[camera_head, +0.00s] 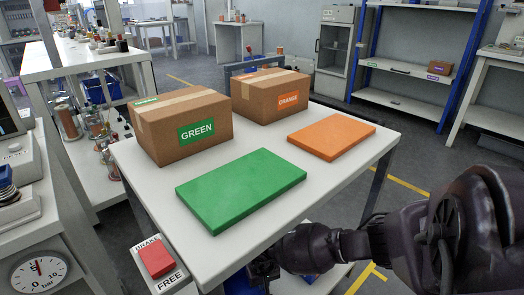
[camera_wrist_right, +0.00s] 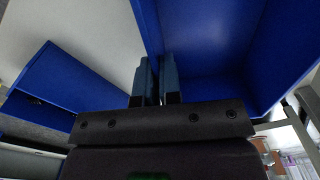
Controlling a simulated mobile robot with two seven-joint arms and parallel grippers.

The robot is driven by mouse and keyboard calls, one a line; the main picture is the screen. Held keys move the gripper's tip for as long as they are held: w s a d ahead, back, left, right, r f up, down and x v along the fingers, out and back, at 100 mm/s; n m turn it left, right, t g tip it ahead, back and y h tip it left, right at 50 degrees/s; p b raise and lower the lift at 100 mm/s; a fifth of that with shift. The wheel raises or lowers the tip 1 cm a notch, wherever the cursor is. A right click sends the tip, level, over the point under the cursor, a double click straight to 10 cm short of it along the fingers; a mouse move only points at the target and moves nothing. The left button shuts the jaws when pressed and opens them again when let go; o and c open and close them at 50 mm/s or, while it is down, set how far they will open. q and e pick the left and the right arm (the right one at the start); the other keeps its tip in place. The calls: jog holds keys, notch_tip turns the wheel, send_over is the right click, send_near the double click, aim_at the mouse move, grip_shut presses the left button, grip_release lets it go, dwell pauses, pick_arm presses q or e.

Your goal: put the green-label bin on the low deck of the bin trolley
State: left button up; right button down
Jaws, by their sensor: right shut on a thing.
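My right gripper (camera_wrist_right: 157,82) is shut on the wall of a blue bin (camera_wrist_right: 220,50) in the right wrist view. The bin's open inside shows to the right of the fingers. No green label can be made out on it. A second blue shape (camera_wrist_right: 70,88), like another bin, lies to the left. My left gripper is not in view.
On the trolley top stand cardboard boxes marked GREEN (camera_head: 185,128) and ORANGE (camera_head: 270,95), behind a green slab (camera_head: 240,188) and an orange slab (camera_head: 332,135). A red brake button (camera_head: 156,258) sits at the front left corner. A bench with a gauge (camera_head: 38,273) is at left.

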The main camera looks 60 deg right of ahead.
jog(key=shift+f, duration=0.4)
jog(key=c, duration=1.3)
grip_release()
jog(key=shift+r, duration=0.1)
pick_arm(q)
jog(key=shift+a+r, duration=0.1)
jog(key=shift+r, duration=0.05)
pick_arm(e)
jog(key=shift+w+r, duration=0.1)
jog(key=shift+r, duration=0.4)
notch_tip(320, 180, up, 6)
jog(key=p, duration=0.3)
jog(key=shift+r, duration=0.25)
jog(key=shift+r+p, duration=0.3)
jog(key=shift+r, duration=0.3)
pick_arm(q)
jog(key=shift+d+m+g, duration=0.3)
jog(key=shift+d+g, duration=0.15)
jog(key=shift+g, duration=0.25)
